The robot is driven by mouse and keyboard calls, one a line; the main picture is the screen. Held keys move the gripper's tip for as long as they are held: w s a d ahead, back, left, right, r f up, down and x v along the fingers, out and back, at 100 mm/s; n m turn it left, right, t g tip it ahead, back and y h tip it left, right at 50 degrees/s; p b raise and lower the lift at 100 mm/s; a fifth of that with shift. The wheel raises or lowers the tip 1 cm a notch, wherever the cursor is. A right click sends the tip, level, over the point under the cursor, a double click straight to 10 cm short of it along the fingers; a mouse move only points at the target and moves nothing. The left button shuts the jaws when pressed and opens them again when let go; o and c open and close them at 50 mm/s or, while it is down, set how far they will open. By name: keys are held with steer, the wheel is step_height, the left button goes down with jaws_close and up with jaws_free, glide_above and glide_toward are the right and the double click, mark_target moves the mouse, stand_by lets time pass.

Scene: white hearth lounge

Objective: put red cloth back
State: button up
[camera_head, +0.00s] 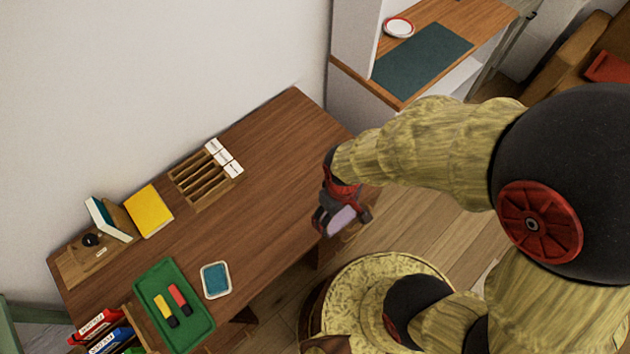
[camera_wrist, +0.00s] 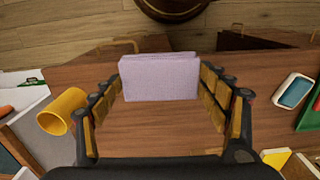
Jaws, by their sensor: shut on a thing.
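My gripper (camera_head: 343,208) is shut on a pale lavender folded piece (camera_head: 341,219), like a cloth or pad. The gripper is over the right front edge of the brown desk. In the wrist view the lavender piece (camera_wrist: 160,77) sits between the two fingers (camera_wrist: 162,90), with wood desk surface beneath it. No red cloth shows in the gripper. A flat red piece (camera_head: 607,66) lies on the brown seat at the far right of the head view and is cut by the frame edge; I cannot tell whether it is cloth.
The desk (camera_head: 270,140) holds a wooden rack (camera_head: 205,175), a yellow book (camera_head: 149,210), a green tray (camera_head: 172,300) with markers, and a small blue-centred dish (camera_head: 215,280). A yellow cup (camera_wrist: 62,110) shows in the wrist view. A shelf with a dark mat (camera_head: 422,60) stands behind. The desk's right part is clear.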

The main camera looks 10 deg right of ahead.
steer(key=shift+s, duration=0.35)
steer(key=shift+w+a+f, duration=0.1)
steer(key=shift+w, duration=0.15)
steer(key=w+a+f+b, duration=0.2)
steer(key=w+f+b, duration=0.15)
steer(key=w, duration=0.55)
glide_above(316, 198)
steer(key=f, duration=0.5)
steer(key=shift+s+d+f+b, duration=0.15)
steer(key=shift+s+b, duration=0.2)
steer(key=shift+s, duration=0.05)
steer(key=shift+w+f+b, duration=0.2)
steer(key=shift+f+b, duration=0.25)
steer(key=shift+f, duration=0.55)
steer(key=shift+w+f+b, duration=0.15)
steer(key=shift+f+b, duration=0.25)
steer(key=shift+f, duration=0.55)
steer(key=shift+f, duration=0.2)
steer(key=o, duration=1.1)
steer(key=shift+r, duration=0.1)
